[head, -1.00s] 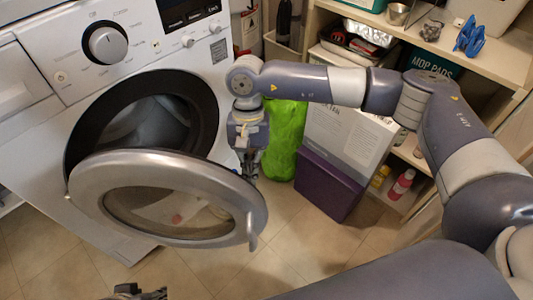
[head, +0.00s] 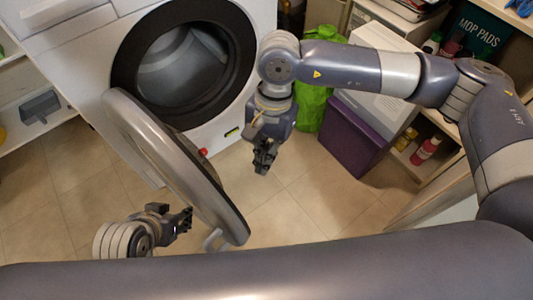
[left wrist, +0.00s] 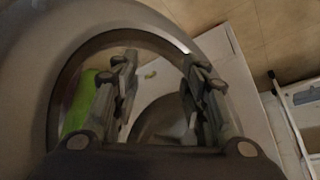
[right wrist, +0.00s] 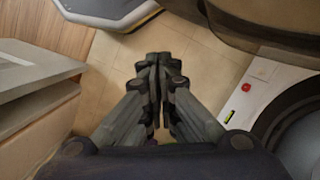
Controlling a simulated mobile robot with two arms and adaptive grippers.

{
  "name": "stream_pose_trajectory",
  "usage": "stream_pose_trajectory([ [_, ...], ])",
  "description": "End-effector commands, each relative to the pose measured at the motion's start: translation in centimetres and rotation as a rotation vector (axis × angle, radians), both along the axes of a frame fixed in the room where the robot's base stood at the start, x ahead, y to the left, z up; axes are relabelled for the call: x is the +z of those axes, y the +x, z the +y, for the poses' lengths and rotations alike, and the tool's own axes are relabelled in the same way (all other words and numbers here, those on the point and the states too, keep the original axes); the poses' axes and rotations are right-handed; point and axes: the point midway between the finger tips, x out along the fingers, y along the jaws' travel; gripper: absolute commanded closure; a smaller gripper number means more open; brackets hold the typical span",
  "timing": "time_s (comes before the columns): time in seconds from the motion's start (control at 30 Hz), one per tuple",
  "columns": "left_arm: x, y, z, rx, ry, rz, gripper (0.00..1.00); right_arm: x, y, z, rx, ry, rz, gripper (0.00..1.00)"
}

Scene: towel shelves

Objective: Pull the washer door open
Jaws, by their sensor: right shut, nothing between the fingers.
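The white washer's round door (head: 165,150) stands open, swung out from the dark-rimmed drum opening (head: 240,75). Its handle (head: 213,240) is at the lower end in the head view. My right gripper (head: 264,163) is shut and empty, to the right of the door and apart from it. It also shows shut in the right wrist view (right wrist: 158,62). My left gripper (head: 187,219) is low, on the left side of the door and close to it. In the left wrist view (left wrist: 160,72) its fingers are apart, facing the door's ring and window. Whether it touches the door is unclear.
A purple box (head: 347,140) and a green bag (head: 312,108) stand on the floor right of the washer. Shelves (head: 430,175) with bottles line the right side. A white shelf (head: 30,130) is at far left. Tiled floor (head: 290,205) in front is clear.

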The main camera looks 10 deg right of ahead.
Motion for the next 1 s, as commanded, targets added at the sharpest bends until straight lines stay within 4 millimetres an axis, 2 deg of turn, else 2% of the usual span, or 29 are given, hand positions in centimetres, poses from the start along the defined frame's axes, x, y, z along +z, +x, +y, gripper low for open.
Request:
stream_pose_trajectory([
  [0.33,0.0,0.0,0.0,0.000,-0.001,0.000,0.60,0.7,0.2,-0.1,0.000,0.000,-0.001,1.00],
  [0.7,0.0,0.0,0.0,0.000,0.000,0.001,0.60,5.9,1.4,-0.7,0.000,0.001,-0.002,1.00],
  [0.83,0.0,0.0,0.0,0.000,0.000,0.001,0.60,7.1,1.6,-0.9,0.000,0.000,-0.002,1.00],
  [1.0,0.0,0.0,0.0,0.000,0.000,0.001,0.60,7.8,1.7,-0.9,0.001,0.001,0.001,0.65],
])
